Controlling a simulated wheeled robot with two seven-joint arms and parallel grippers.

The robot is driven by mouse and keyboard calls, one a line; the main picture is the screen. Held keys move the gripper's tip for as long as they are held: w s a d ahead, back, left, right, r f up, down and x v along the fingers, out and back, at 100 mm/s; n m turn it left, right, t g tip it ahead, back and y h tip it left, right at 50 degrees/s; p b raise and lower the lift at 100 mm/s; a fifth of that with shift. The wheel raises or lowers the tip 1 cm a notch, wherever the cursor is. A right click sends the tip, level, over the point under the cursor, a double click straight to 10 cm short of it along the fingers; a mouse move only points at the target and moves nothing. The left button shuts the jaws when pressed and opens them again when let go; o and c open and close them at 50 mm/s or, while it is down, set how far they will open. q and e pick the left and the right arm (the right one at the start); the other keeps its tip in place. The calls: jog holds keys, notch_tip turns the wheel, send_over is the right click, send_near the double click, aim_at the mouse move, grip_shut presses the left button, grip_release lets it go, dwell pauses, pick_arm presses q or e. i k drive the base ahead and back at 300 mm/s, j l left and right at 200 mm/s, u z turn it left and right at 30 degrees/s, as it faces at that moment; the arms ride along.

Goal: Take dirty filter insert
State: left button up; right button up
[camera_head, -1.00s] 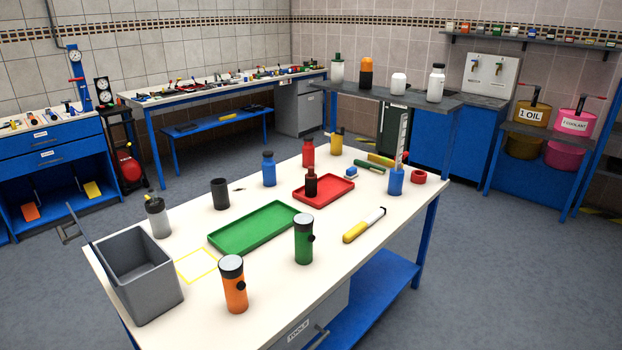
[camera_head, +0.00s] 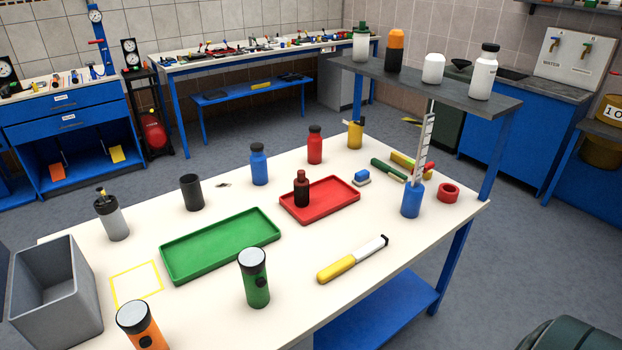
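No part in view is clearly marked as the dirty filter insert. A small dark red and black bottle-shaped piece (camera_head: 302,190) stands upright on the red tray (camera_head: 345,206); I cannot tell if it is the insert. A grey canister with a black top (camera_head: 113,220) stands at the left, and an open dark cup (camera_head: 192,192) stands behind the green tray. Neither of my grippers is in view.
The green tray (camera_head: 222,244) is empty. A grey open bin (camera_head: 60,305) stands at the table's left end, beside a yellow outlined square (camera_head: 136,284). A yellow-handled tool (camera_head: 338,270) lies at the front right. Blue (camera_head: 259,166) and red (camera_head: 315,147) bottles stand at the back.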

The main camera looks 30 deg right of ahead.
aim_at(301, 184)
jog(key=i+l+u, duration=0.1)
jog(key=l, duration=0.65)
jog(key=l+u, duration=0.1)
jog(key=l, duration=0.6)
